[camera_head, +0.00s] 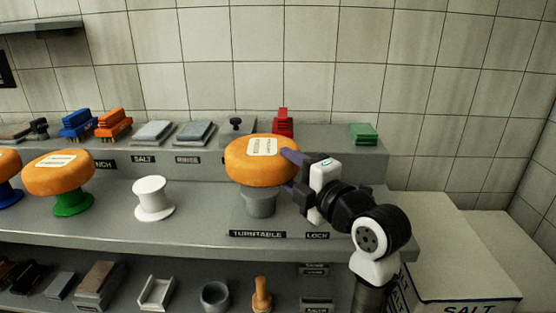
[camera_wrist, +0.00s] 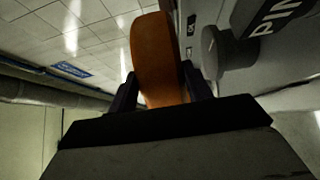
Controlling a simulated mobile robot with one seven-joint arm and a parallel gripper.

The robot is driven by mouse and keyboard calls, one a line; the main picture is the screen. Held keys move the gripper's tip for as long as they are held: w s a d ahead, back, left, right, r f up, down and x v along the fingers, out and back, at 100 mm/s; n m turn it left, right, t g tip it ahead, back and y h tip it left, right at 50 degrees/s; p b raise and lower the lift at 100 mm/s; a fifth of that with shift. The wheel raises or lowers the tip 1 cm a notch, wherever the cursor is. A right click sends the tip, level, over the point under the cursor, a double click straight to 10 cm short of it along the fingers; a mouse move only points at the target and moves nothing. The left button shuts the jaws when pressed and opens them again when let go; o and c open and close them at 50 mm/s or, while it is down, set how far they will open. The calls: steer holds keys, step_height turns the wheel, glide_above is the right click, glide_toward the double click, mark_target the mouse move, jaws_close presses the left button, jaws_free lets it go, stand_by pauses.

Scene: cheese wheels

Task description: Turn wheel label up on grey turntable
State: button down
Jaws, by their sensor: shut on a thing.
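An orange cheese wheel (camera_head: 245,175) with a white label (camera_head: 263,146) on its upper face is at the grey turntable (camera_head: 261,203). The label faces up and the wheel looks about level. My gripper (camera_head: 291,170) comes from the right and is shut on the wheel's right edge. In the wrist view the orange wheel (camera_wrist: 157,60) lies between my two dark fingers (camera_wrist: 160,92). I cannot tell whether the wheel's underside touches the turntable top.
Another labelled orange wheel (camera_head: 58,176) sits on a green stand (camera_head: 73,203) at the left. An empty white stand (camera_head: 152,197) is between. Brushes, blocks and a red item (camera_head: 283,122) line the back ledge. A salt bin (camera_head: 460,285) is at the right.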

steer(key=shift+f+b, duration=1.1)
steer(key=shift+f, duration=1.05)
steer(key=shift+f+b, duration=0.25)
steer(key=shift+b, duration=0.1)
steer(key=c, duration=0.6)
jaws_free()
